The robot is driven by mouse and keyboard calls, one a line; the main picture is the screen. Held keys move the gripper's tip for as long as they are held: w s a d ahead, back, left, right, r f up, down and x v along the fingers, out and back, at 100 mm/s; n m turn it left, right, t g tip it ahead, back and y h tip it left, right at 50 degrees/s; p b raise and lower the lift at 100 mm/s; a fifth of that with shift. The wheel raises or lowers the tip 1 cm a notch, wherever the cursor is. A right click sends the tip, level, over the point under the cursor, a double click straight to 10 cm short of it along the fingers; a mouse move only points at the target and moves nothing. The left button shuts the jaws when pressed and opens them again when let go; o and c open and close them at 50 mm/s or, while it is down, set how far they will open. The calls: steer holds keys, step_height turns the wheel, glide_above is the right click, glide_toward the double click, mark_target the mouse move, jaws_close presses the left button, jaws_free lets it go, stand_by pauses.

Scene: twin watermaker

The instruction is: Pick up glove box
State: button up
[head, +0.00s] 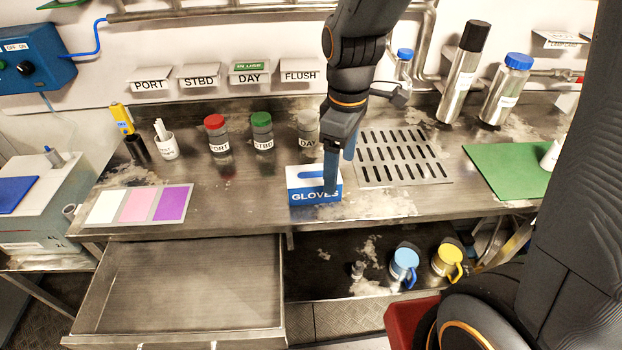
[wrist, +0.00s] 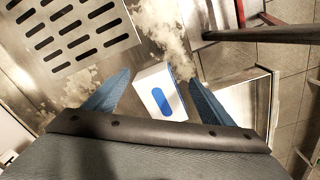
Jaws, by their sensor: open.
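The glove box (head: 315,195) is a small blue and white carton marked GLOVES, near the front edge of the steel bench. Its white top with a blue oval slot shows in the wrist view (wrist: 150,84). My gripper (head: 333,185) comes down from above at the box. In the wrist view my gripper (wrist: 158,82) is open, with one blue finger on each side of the box. Small gaps show between fingers and box there. In the head view a finger hides part of the box's right side.
Jars marked PORT (head: 217,142), STBD (head: 263,138) and DAY (head: 307,128) stand behind the box. A slotted drain plate (head: 445,178) lies to its right. A colour card (head: 137,206) lies at left. An open empty drawer (head: 185,290) juts out below the bench.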

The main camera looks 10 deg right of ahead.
mark_target(314, 174)
steer(key=a+n, duration=0.1)
steer(key=n, duration=0.1)
steer(key=w+a+r+n+p, duration=0.1)
steer(key=a+n, duration=0.1)
steer(key=w+a+r+n, duration=0.1)
steer(key=a+n, duration=0.1)
steer(key=shift+f, duration=0.2)
steer(key=shift+a+f+p, duration=0.15)
steer(key=shift+f+p, duration=1.2)
steer(key=shift+f, duration=2.4)
steer(key=c, duration=1.3)
